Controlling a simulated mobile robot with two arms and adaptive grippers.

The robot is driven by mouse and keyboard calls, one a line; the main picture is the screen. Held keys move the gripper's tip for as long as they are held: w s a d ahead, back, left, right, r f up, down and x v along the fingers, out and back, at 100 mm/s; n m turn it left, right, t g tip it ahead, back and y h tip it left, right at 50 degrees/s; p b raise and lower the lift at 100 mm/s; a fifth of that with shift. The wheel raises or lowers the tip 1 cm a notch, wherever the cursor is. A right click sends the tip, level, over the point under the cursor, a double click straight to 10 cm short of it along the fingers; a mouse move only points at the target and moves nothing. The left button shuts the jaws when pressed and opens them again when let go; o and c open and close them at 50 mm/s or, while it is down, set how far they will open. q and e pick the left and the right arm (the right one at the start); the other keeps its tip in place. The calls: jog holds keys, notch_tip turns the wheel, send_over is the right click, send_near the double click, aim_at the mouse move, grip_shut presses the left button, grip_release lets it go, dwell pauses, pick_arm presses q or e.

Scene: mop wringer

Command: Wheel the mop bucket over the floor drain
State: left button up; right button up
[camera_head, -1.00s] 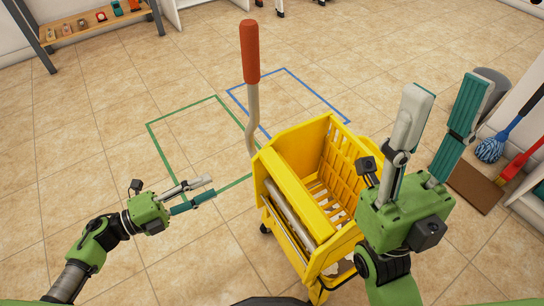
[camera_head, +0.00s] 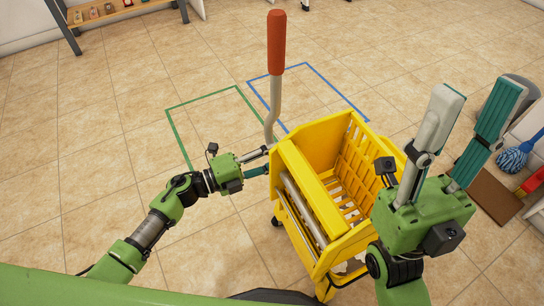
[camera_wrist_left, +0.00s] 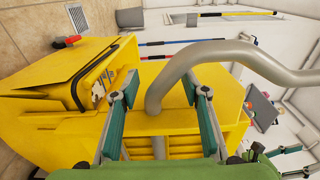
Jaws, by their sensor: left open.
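The yellow mop bucket (camera_head: 318,265) with its yellow wringer (camera_head: 365,165) stands upright on the tiles in front of me. Its grey bent wringer lever with a red grip (camera_head: 276,42) rises at the left side. My left gripper (camera_head: 268,161) is open at the lower lever. In the left wrist view, the grey lever (camera_wrist_left: 200,55) shows between the two spread fingers; I cannot tell whether they touch it. My right gripper (camera_head: 476,95) is open and empty, fingers up, in front of the bucket's right side. A slotted floor drain (camera_wrist_left: 97,27) shows beyond the bucket in the left wrist view.
A green outlined square (camera_head: 203,98) and a blue one (camera_head: 335,87) lie on the floor behind the bucket. A shelf (camera_head: 105,17) stands far left. Left floor is clear.

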pick_arm(q)
grip_shut()
jog(key=shift+f, duration=0.1)
jog(key=shift+f, duration=0.25)
